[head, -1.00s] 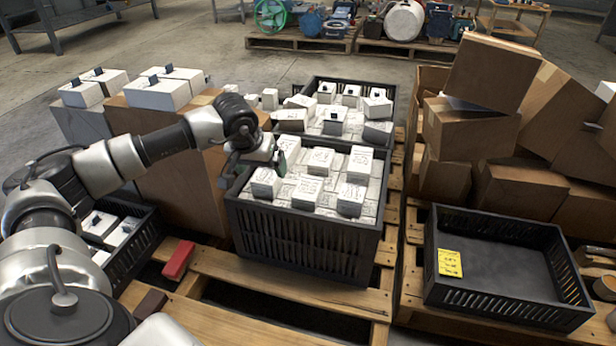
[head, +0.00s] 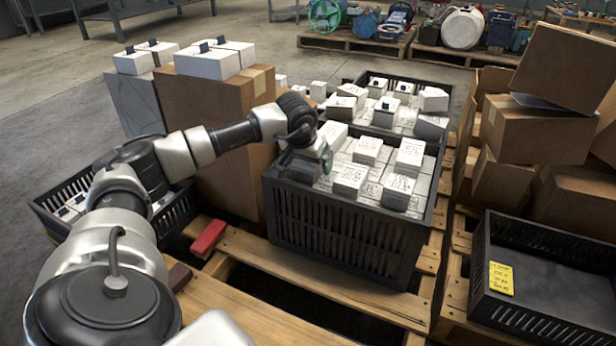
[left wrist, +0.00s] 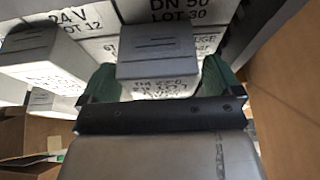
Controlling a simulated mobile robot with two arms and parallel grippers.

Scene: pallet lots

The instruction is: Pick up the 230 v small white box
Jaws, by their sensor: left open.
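Small white boxes fill the front black crate (head: 340,237); in the head view their print is too small to read, so I cannot tell which is the 230 V one. My left gripper (head: 318,163) is at the crate's left end, pointing down, open. In the left wrist view, its green fingers (left wrist: 160,88) stand on either side of a small box (left wrist: 157,45) whose printed face is partly hidden and unclear. Boxes beside it read "24 V LOT 12" (left wrist: 75,22) and "DN 50 LOT 30" (left wrist: 182,10). My right gripper is out of view.
A second crate (head: 444,97) of white boxes stands behind. A large cardboard box (head: 215,115) with white boxes on top is close on the left. An empty black crate (head: 545,275) with a yellow label is at right. Brown cartons (head: 530,130) are piled behind it.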

